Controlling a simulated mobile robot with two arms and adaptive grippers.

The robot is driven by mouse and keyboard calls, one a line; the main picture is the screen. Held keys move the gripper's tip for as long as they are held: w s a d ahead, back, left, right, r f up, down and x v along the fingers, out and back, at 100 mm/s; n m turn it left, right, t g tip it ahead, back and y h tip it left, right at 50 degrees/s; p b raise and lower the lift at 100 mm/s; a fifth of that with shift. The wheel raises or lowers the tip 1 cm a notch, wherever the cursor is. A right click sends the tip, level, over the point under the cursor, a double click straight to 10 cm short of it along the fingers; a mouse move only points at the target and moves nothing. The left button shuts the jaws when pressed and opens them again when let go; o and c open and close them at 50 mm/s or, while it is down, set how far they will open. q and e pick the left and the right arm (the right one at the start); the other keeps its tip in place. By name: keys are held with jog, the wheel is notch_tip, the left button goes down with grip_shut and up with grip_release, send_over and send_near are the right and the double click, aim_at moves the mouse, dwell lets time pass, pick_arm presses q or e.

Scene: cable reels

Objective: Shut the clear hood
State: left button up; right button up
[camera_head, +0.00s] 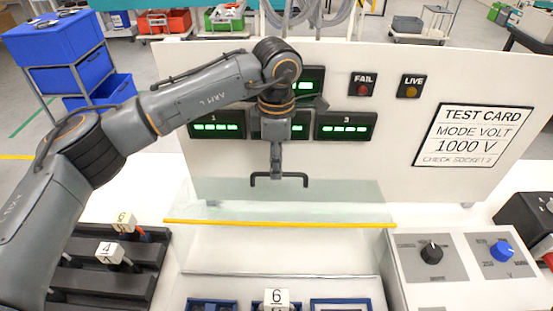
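The clear hood (340,205) is a see-through panel with a yellow front edge (280,223), in the middle of the head view. It appears raised, with its yellow edge well behind the sockets at the bottom of the picture. My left gripper (279,182) points down in front of the white back panel, over the far part of the hood. Its two dark fingers are spread wide with nothing between them. I cannot tell whether they touch the hood. My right gripper is not in view.
Blue-framed sockets (345,304) and a block marked 6 (276,298) lie at the bottom. A black rack (110,262) with numbered blocks is at left. A box with black and blue knobs (460,262) is at right. The white panel (400,150) with green displays stands behind.

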pick_arm(q)
jog(key=shift+f, duration=0.8)
grip_shut()
